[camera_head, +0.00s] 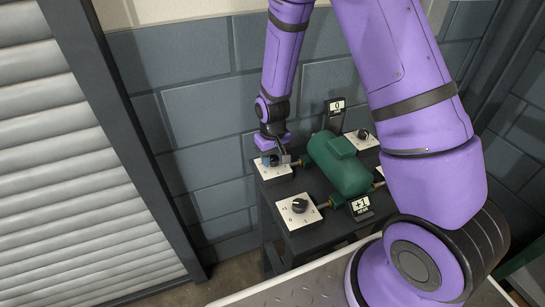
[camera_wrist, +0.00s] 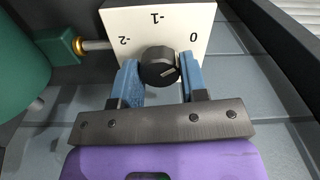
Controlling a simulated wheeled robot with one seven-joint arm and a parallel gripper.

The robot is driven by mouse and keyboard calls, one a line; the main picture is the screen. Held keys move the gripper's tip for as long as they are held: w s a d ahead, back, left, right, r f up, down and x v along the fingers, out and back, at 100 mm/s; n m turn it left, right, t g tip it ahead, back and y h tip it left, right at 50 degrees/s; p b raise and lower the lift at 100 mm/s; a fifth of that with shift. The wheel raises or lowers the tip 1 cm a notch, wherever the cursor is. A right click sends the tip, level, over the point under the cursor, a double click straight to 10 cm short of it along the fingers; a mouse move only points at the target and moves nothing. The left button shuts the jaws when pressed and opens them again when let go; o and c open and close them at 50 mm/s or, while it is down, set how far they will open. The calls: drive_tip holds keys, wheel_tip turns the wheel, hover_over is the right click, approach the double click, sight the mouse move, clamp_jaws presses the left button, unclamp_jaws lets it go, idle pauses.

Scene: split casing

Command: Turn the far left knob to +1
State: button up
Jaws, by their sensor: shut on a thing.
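The far left knob (camera_wrist: 158,63) is round and black, on a white dial plate (camera_wrist: 178,18) with -2, -1 and 0 visible, upside down in the wrist view. Its pale pointer mark seems to slant toward the 0 side. My gripper (camera_wrist: 160,76) has its blue fingers on either side of the knob and is shut on it. In the head view my gripper (camera_head: 273,160) reaches down over the far left plate (camera_head: 274,174) and hides the knob. No +1 mark is visible on this dial in the wrist view.
A green cylindrical casing (camera_head: 340,163) lies between the dial plates. A near left knob (camera_head: 299,205) and a far right knob (camera_head: 363,134) show on their plates. A "+1" sign (camera_head: 361,205) stands in front and a "0" sign (camera_head: 337,107) behind. My arm covers the right side.

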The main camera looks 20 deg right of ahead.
sight(273, 158)
drive_tip(key=m, duration=1.2)
drive_tip(key=shift+d+m, duration=0.1)
drive_tip(key=shift+m, duration=0.3)
idle(0.3)
drive_tip(key=o, duration=0.9)
drive_tip(key=shift+o, duration=0.2)
drive_tip(key=shift+r, duration=0.1)
wheel_tip(273, 158, up, 11)
